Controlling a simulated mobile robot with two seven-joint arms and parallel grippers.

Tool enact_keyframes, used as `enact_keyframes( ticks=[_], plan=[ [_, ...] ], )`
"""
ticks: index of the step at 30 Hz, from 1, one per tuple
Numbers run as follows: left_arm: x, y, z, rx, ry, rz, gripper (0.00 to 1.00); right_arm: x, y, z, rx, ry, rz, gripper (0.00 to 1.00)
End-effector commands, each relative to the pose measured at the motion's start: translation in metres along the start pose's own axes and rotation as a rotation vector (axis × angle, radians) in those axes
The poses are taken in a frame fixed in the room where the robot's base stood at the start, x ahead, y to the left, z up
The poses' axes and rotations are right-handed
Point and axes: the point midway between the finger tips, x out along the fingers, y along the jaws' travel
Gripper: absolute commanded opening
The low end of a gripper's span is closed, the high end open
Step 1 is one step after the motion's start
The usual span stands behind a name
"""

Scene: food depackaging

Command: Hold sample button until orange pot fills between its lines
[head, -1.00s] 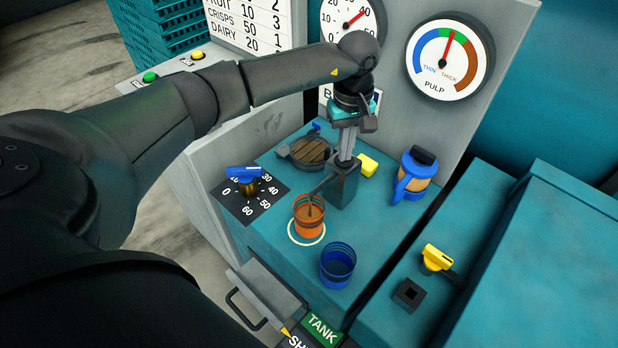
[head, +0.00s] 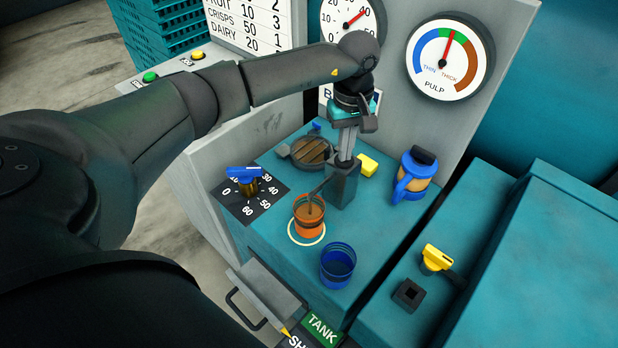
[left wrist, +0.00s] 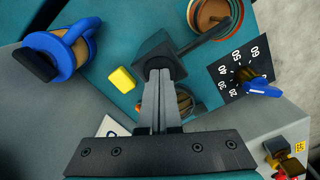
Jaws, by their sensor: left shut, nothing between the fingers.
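The orange pot (head: 309,226) stands upright in a white ring on the teal deck, under the spout of a dark grey post (head: 345,187). A brown stream falls from the spout into it, and brown pulp shows high in the pot. The pot also shows partly in the left wrist view (left wrist: 209,14). My left gripper (head: 345,158) is shut and empty, pointing down with its fingertips at the top of the post. The fingertips (left wrist: 161,72) hide the sample button, so I cannot see it. My right gripper is not in view.
A blue pot (head: 338,267) stands in front of the orange one. A blue jug (head: 413,178) and a yellow block (head: 368,165) are right of the post. A blue-handled timer dial (head: 245,180) is at left. The pulp gauge (head: 450,58) needle points at green.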

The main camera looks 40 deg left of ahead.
Motion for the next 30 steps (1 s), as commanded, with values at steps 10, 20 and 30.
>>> enact_keyframes(
  ticks=[10, 20, 30],
  plan=[
    [0.002, -0.001, 0.001, 0.0, -0.002, -0.004, 0.0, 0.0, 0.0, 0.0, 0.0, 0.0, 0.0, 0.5],
    [-0.011, -0.001, 0.001, 0.001, -0.002, -0.003, 0.0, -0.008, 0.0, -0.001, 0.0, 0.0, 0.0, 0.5],
    [-0.053, 0.0, 0.0, 0.0, 0.0, -0.001, 0.0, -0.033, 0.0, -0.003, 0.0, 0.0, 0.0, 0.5]
  ],
)
